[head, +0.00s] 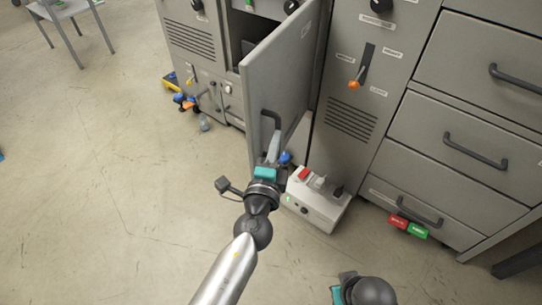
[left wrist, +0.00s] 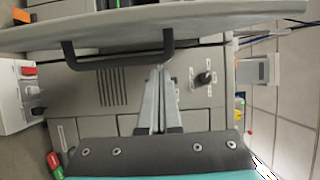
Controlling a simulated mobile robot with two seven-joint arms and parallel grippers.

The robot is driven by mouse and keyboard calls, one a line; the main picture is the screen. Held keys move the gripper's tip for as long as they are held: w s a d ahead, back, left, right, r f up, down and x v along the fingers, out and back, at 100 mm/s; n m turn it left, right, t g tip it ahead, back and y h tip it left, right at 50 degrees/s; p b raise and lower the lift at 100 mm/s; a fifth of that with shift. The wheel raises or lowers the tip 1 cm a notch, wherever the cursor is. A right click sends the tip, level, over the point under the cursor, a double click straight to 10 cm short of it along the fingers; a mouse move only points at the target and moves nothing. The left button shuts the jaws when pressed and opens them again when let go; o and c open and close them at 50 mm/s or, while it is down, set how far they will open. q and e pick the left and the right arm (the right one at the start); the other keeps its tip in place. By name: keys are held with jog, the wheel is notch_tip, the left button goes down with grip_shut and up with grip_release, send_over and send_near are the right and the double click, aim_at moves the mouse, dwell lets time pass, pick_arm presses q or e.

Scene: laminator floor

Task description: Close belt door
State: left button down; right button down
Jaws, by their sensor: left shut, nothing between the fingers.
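The grey belt door (head: 283,75) stands swung open from the cabinet in the head view, with the dark opening to its left. Its black bar handle (head: 270,118) is near the lower edge. The door spans the top of the left wrist view (left wrist: 220,16), with the handle (left wrist: 115,62) below it. My left gripper (head: 274,140) is shut and empty, its fingers at the handle. In the left wrist view the fingertips (left wrist: 160,72) are close to the handle's right end; I cannot tell whether they touch. My right gripper (head: 345,287) is partly visible at the bottom, its fingers unclear.
A white switch box (head: 318,208) with a red switch sits on the floor right of my left gripper. Grey drawers (head: 465,130) and a lever with an orange knob (head: 354,84) are to the right. Small items (head: 186,101) lie by the cabinet at left.

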aim_at(261, 132)
pick_arm(q)
jog(key=shift+w+a, duration=1.65)
jog(key=shift+a, duration=0.05)
